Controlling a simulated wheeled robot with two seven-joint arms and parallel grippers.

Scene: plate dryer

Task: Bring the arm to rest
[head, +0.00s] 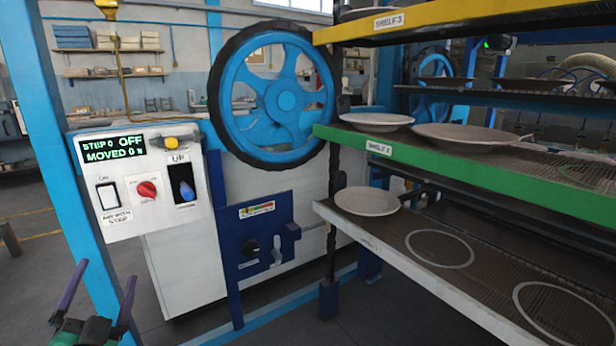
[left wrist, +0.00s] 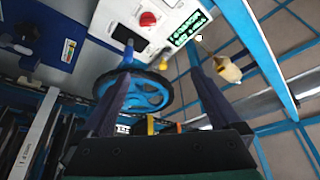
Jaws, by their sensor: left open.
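My left gripper (head: 99,297) is at the lower left of the head view, its two dark fingers apart and nothing between them. In the left wrist view my left gripper (left wrist: 165,95) also shows with its fingers spread and empty. It is in front of and below the white control panel (head: 127,217), apart from it. My right gripper is in neither view.
The panel display (head: 113,148) reads STEP 0 OFF, MOVED 0. A blue wheel (head: 287,101) stands behind it. At the right, shelves with a green edge (head: 450,166) hold plates (head: 367,201). A blue post (head: 50,120) stands at the left. Floor shows below.

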